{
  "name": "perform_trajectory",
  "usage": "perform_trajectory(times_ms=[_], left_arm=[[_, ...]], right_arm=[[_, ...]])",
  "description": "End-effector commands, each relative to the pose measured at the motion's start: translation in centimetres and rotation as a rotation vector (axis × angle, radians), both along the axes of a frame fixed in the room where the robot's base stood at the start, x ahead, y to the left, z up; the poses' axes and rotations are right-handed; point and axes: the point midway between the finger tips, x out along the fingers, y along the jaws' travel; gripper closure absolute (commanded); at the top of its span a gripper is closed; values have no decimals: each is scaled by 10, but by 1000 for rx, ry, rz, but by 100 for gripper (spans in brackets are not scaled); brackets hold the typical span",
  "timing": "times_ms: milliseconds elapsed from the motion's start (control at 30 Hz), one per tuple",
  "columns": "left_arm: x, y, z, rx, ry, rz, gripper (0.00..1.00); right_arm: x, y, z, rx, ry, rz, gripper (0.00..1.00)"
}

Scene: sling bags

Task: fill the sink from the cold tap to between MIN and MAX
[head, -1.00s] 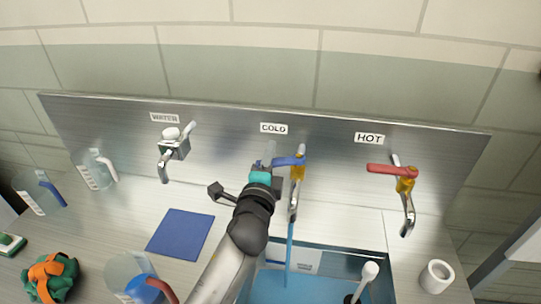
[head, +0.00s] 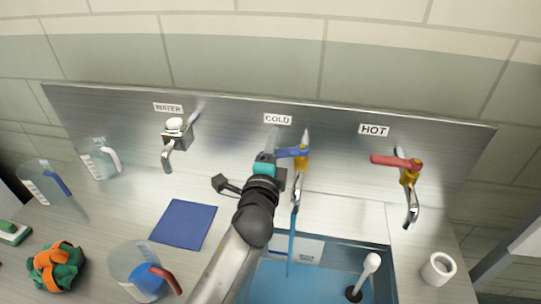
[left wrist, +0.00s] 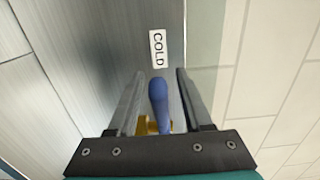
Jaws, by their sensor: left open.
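The cold tap (head: 302,165) has a blue lever (head: 292,152) turned to the left and sits under the COLD label. Blue water (head: 291,245) runs from its spout into the sink (head: 318,237), where blue water stands (head: 310,285). The MIN and MAX marks cannot be read; a pale label (head: 298,249) shows on the sink's back wall. My left gripper (head: 277,150) is at the lever. In the left wrist view the blue lever (left wrist: 159,103) lies between my open fingers (left wrist: 158,100). My right gripper is out of view.
A hot tap (head: 408,180) with a red lever is at right, a WATER tap (head: 174,140) at left. A white-topped post (head: 367,272) stands in the sink. Several jugs (head: 140,270), a blue cloth (head: 184,224) and a white cup (head: 438,268) are on the counter.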

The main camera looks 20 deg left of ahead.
Motion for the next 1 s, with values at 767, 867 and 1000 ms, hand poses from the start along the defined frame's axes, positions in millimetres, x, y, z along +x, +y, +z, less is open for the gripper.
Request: perform_trajectory(times_ms=[767,867,1000], left_arm=[[-109,-20,-3,-4,3,0,50],[-123,-22,-2,-3,4,1,50],[-137,-25,-3,-3,3,0,50]], right_arm=[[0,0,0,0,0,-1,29],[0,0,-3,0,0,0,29],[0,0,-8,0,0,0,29]])
